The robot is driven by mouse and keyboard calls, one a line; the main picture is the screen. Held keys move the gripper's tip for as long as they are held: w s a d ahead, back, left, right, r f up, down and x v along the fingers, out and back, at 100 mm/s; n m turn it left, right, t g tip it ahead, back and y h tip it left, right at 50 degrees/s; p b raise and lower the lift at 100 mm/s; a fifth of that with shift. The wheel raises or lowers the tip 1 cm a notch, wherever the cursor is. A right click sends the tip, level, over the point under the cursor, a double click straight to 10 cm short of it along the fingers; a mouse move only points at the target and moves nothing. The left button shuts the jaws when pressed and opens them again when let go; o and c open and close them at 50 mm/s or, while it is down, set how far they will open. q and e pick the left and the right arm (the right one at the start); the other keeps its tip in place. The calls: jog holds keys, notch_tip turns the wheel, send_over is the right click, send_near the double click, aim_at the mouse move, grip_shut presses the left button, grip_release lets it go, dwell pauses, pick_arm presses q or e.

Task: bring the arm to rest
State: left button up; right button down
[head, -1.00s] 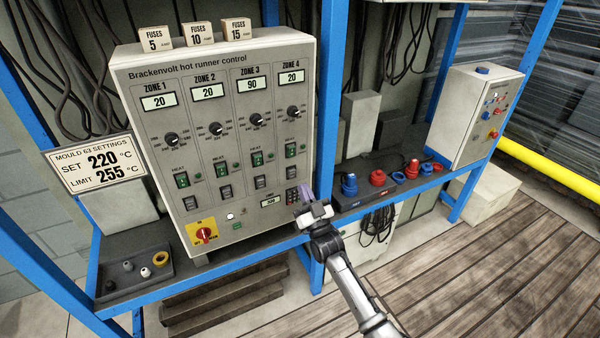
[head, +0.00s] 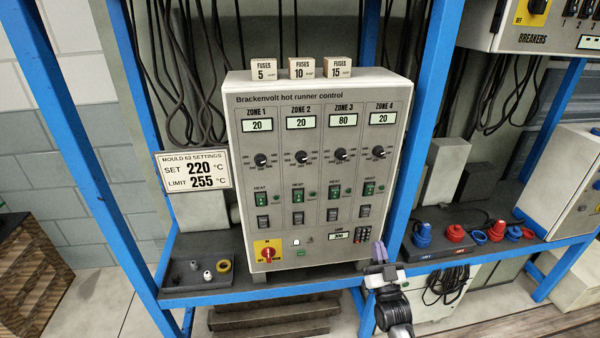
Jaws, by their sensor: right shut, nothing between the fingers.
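My right gripper (head: 379,252) is shut and empty, its purple fingers pointing up. My right arm comes up from the bottom edge. The Zone 3 display (head: 344,119) reads 80; the other zone displays read 20. My left gripper is not in view.
A dark tray (head: 200,284) with small caps sits left of the cabinet. Blue and red connectors (head: 455,233) stand on the bench at the right. Blue frame posts (head: 425,120) rise beside the cabinet. Three fuse boxes (head: 302,68) stand on top.

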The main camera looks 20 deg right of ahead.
notch_tip(320, 180, down, 7)
jog(key=w+g+y, duration=0.2)
jog(key=g, duration=0.6)
jog(key=s+a+r+n+g+y+p, duration=0.15)
jog(key=s+a+g, duration=0.25)
jog(key=s+a, duration=0.55)
jog(key=s+a+r+n+g+p, duration=0.15)
jog(key=s+a+g, duration=0.25)
jog(key=s, duration=1.1)
jog(key=s+a+f+n+g+y+p, duration=0.1)
jog(key=s+f+g, duration=0.25)
jog(key=s, duration=0.65)
jog(key=s+a+f+g+p, duration=0.2)
jog(key=s+f, duration=0.2)
jog(key=s, duration=0.5)
pick_arm(q)
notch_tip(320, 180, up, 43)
jog(key=p, duration=3.7)
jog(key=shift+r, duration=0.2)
pick_arm(e)
notch_tip(320, 180, up, 38)
jog(key=shift+w+f+t, duration=0.2)
jog(key=shift+w+t, duration=0.1)
jog(key=shift+t, duration=0.05)
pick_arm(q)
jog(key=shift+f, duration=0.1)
pick_arm(e)
jog(key=shift+f, duration=0.1)
